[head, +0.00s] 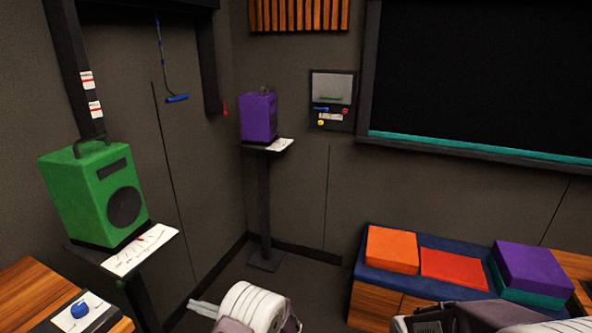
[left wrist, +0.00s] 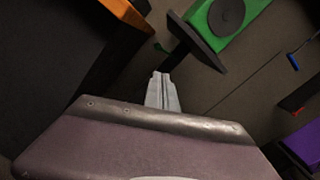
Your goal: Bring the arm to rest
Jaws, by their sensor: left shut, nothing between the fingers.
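My left gripper (head: 203,305) is low in the head view, left of centre, over the dark floor. In the left wrist view its pale grey fingers (left wrist: 163,90) are together, with nothing between them. It touches nothing that I can see. Part of my right arm shows at the bottom right of the head view, but its fingertips do not show. The wall panel (head: 332,101), with a small screen and red, yellow and blue parts, is on the back wall, well away from my left gripper.
A green speaker (head: 92,190) stands on a black stand at left. A purple speaker (head: 258,117) stands on another in the corner. A blue bench (head: 455,273) with orange, red and purple cushions is at right. A wooden table (head: 28,290) is at lower left. Floor between is clear.

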